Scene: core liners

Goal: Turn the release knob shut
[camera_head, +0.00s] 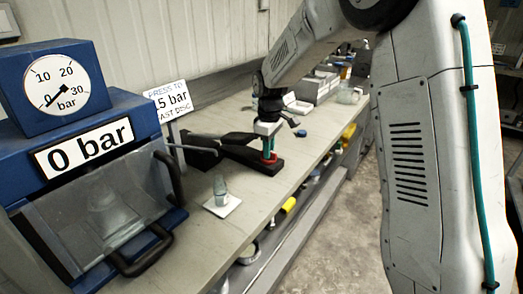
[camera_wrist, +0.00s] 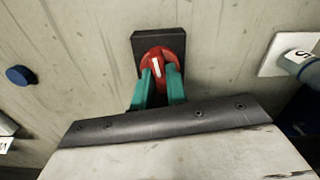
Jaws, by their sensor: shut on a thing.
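The release knob (camera_wrist: 157,58) is red and round with a white line that runs nearly straight up the picture in the wrist view. It sits on a dark base plate (camera_wrist: 160,38). My gripper (camera_wrist: 158,82) has teal fingers, one on each side of the knob's lower part, shut on it. In the head view my gripper (camera_head: 268,152) points down at the black block (camera_head: 262,163) on the bench; the knob is a small red patch there, mostly hidden by the fingers. The press (camera_head: 85,170) is blue; its dial (camera_head: 58,84) and display (camera_head: 84,147) read 0 bar.
A clear tapered piece (camera_head: 220,186) stands on a white square (camera_head: 223,207) in front. A blue cap (camera_head: 300,133) lies to the right. The front bench edge is bare.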

